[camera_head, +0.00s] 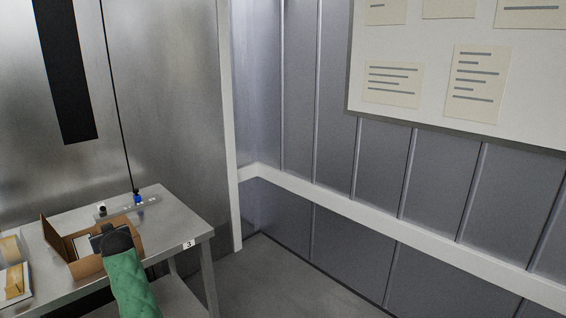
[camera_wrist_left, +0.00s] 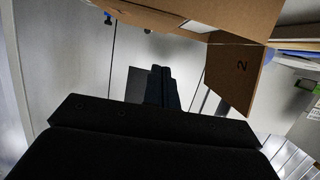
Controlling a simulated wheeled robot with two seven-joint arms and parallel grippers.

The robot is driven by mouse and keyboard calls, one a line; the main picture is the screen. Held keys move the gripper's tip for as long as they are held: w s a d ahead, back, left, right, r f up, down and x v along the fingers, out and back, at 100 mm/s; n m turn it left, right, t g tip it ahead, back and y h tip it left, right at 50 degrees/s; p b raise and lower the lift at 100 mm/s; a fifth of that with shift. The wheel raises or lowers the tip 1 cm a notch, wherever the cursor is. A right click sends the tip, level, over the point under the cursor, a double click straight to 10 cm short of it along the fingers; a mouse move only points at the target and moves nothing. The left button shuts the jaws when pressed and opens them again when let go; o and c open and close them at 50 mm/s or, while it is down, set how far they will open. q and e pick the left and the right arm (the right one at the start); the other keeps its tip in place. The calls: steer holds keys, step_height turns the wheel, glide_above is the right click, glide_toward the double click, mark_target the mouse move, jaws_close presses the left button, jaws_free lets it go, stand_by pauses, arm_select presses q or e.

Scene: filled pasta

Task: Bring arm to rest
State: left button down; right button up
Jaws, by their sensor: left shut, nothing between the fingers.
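My left arm (camera_head: 130,285), in a green quilted sleeve, comes in from the bottom of the head view. Its black gripper end shows in front of the open cardboard box on the metal table and hides part of it. In the left wrist view my left gripper (camera_wrist_left: 161,72) has its two black fingers together, with nothing between them. The brown box (camera_wrist_left: 240,75), with a "2" on one panel, is above and right of the fingers there, apart from them. My right gripper is not in view.
The metal table (camera_head: 180,225) carries a "3" label at its corner. A small blue-and-black item (camera_head: 137,197) stands at its back, and papers (camera_head: 14,275) lie at the left. A pinboard (camera_head: 430,115) hangs on the panelled wall. The floor (camera_head: 290,285) right of the table is clear.

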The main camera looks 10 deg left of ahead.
arm_select(q)
steer(key=w+d+m+t+h, duration=0.1)
steer(key=w+d+m+h, duration=0.15)
steer(key=d, duration=0.65)
steer(key=w+d+m+t+h, duration=0.15)
steer(key=d+h, duration=0.25)
steer(key=d, duration=0.4)
steer(key=s+d+f+m+g+h, duration=0.2)
steer(key=s+d+f+m, duration=0.15)
steer(key=d+f, duration=0.55)
steer(key=s+d+f+m+g+h, duration=0.15)
steer(key=s+d+f, duration=0.35)
steer(key=d+f, duration=0.5)
steer(key=s+d+f+m+g+h, duration=0.1)
steer(key=s+d+f+g, duration=0.1)
steer(key=s+d+f, duration=0.55)
steer(key=s+d+f+m+g+h, duration=0.15)
steer(key=s+d+f, duration=0.25)
steer(key=s+f, duration=0.65)
steer(key=s+d+f+g, duration=0.1)
steer(key=s+f, duration=0.4)
steer(key=s, duration=0.6)
steer(key=s+d+f+g, duration=0.1)
steer(key=s+f, duration=0.5)
steer(key=s, duration=0.6)
steer(key=shift+s+m+g, duration=0.15)
steer(key=shift+m+g, duration=0.2)
steer(key=shift+g, duration=0.4)
